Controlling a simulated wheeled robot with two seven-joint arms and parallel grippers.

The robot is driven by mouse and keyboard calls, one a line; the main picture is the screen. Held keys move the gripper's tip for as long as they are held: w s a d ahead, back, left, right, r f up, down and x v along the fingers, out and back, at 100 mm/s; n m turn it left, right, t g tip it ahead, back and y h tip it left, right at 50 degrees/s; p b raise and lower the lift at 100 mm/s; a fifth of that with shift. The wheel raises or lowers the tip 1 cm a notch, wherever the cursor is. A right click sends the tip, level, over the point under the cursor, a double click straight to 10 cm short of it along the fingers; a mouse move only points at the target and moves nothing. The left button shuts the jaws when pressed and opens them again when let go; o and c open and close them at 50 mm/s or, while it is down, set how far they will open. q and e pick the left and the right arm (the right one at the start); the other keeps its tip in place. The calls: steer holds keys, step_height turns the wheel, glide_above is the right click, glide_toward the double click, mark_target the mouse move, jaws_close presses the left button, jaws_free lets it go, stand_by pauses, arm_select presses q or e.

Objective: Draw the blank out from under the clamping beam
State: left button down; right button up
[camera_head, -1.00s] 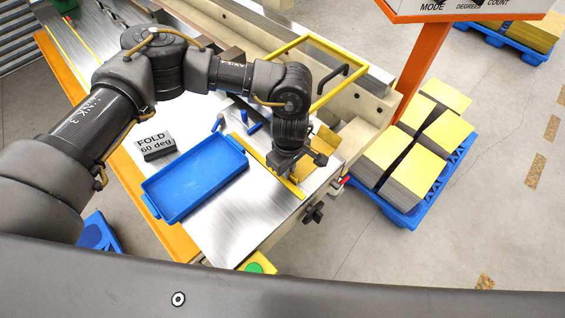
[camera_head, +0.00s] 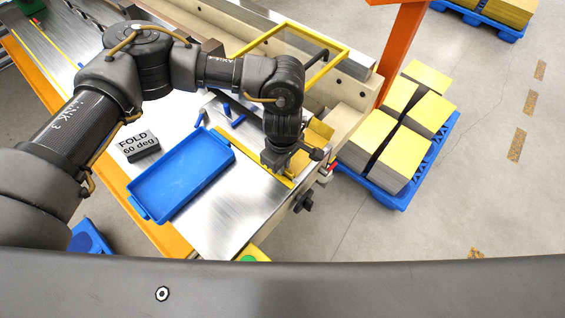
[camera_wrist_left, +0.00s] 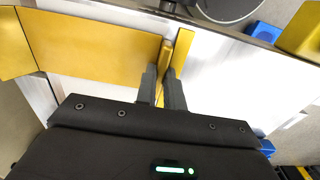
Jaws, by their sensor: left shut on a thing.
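My left gripper (camera_head: 279,172) is low over the front end of the folding machine's metal bed (camera_head: 222,222). It also shows in the left wrist view (camera_wrist_left: 163,74), with its two fingers shut on the edge of the gold-yellow blank (camera_wrist_left: 90,45). The blank is a bent sheet, with a wide face left of the fingers and a fold line near its left end. In the head view part of the blank (camera_head: 319,132) shows behind my wrist; the rest is hidden. The clamping beam is largely covered by my arm, so I cannot tell whether the blank touches it. My right gripper is out of view.
A blue tray (camera_head: 140,208) and a "FOLD 60 deg" block (camera_head: 138,146) sit on the bed left of my gripper. A yellow frame (camera_head: 318,77) stands behind my forearm. Right of the machine, a blue pallet (camera_head: 388,198) carries stacked yellow sheets. Open floor lies at the lower right.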

arm_select(q)
steer(key=shift+s+d+b, duration=0.25)
steer(key=shift+d+b, duration=0.05)
steer(key=shift+b, duration=0.1)
stand_by(0.3)
steer(key=c, duration=1.4)
jaws_free()
steer(key=shift+c, duration=0.2)
step_height(320, 180, up, 11)
steer(key=b, duration=0.3)
